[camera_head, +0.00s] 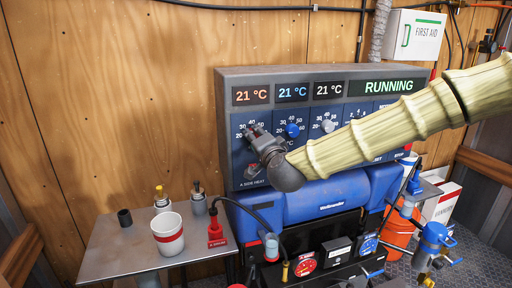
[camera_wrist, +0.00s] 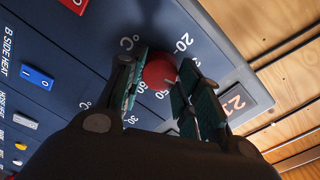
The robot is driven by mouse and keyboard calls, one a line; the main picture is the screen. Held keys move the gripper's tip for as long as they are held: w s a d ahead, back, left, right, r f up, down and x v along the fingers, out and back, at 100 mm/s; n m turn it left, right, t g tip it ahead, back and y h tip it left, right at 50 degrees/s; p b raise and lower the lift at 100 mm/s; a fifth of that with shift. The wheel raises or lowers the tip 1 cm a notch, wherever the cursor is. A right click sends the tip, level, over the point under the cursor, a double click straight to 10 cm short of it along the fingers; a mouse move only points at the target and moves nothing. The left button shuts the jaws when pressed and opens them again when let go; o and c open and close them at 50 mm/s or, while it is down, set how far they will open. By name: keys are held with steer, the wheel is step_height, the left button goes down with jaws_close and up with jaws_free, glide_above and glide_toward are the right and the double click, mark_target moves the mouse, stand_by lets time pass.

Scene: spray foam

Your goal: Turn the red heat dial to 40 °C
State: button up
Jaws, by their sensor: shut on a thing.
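The red heat dial (camera_wrist: 158,72) sits between the two fingers of my gripper (camera_wrist: 160,82) in the wrist view, and both fingers close on its sides. Printed numbers, among them 20 and 60, ring the dial; the fingers cover part of the scale. I cannot tell clearly where the dial's mark points. In the head view my gripper (camera_head: 256,135) is at the left scale of the control panel (camera_head: 238,178), above the "A SIDE HEAT" label, and hides most of the red dial. The left display (camera_head: 251,95) above it reads 21 °C in orange.
A blue dial (camera_head: 293,130) and a grey dial (camera_head: 328,126) are to the right on the panel, their displays also at 21 °C. A green sign (camera_head: 389,86) reads RUNNING. A metal table (camera_head: 120,243) at left holds a cup (camera_head: 167,238) and fittings. Hoses hang below the panel.

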steer(key=shift+f+m+b, duration=0.1)
steer(key=shift+m+b, duration=0.7)
steer(key=shift+m, duration=0.3)
steer(key=o, duration=1.1)
steer(key=shift+c, duration=0.2)
steer(key=shift+s, duration=0.1)
steer(key=v, duration=1.1)
steer(key=shift+s+d, duration=0.3)
